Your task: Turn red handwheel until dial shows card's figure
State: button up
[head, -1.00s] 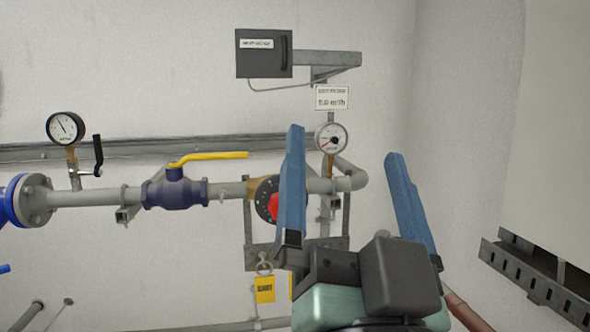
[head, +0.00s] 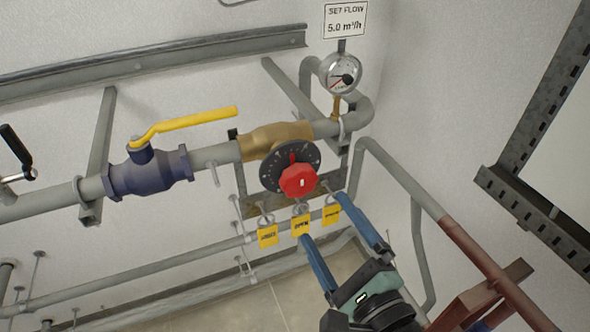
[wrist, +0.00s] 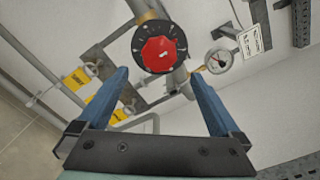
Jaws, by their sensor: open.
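The red handwheel (head: 299,181) sits on a black graduated disc (head: 276,166) on a brass valve (head: 278,137) in the pipe. It also shows in the wrist view (wrist: 161,54), with a small white mark on its face. The round dial (head: 340,74) stands on the pipe to the upper right; its needle reading is too small to tell. The card (head: 345,19) above it reads "SET FLOW 5.0 m³/h". My gripper (head: 321,219) is open and empty, below the handwheel in the head view. In the wrist view its blue fingers (wrist: 158,82) are spread wide, with the handwheel beyond them.
Yellow tags (head: 268,236) hang from a bracket under the valve. A blue valve with a yellow lever (head: 185,124) is to the left. Grey and red-brown pipes (head: 480,257) and a slotted steel rail (head: 520,210) stand at the right.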

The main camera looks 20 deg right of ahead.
aim_at(302, 186)
jog(key=w+p, duration=0.1)
jog(key=w, duration=0.2)
jog(key=w+p, duration=0.1)
jog(key=w, duration=0.3)
jog(key=w+p, duration=0.1)
jog(key=w, duration=0.2)
jog(key=shift+w+a, duration=0.2)
jog(key=shift+a, duration=0.05)
jog(key=shift+s, duration=0.1)
jog(key=c, duration=1.2)
jog(key=shift+f+n, duration=0.1)
jog(key=shift+n, duration=0.2)
